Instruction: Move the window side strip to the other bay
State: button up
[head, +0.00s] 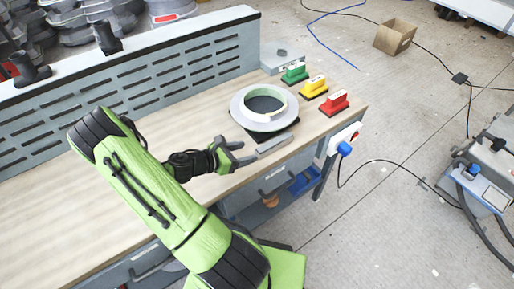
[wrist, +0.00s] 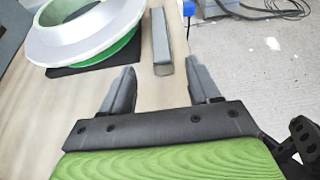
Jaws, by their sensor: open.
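A grey bar, which looks like the window side strip (head: 274,146), lies on the wooden bench near its front edge. It also shows in the wrist view (wrist: 161,42), lying lengthwise ahead of the fingers. My gripper (head: 243,151) is open and empty, just left of the strip's near end in the head view. In the wrist view the fingers (wrist: 161,72) stand apart, with the strip's near end beyond the gap between them. I see no touch between fingers and strip. No bays are clearly marked in these views.
A white ring-shaped mould (head: 239,107) on a dark mat sits close beside the strip. A slotted grey panel (head: 150,85) runs behind. The left bench top is clear.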

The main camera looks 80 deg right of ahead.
jog(key=v, duration=0.4)
jog(key=shift+a+r, duration=0.1)
jog(key=shift+a, duration=0.05)
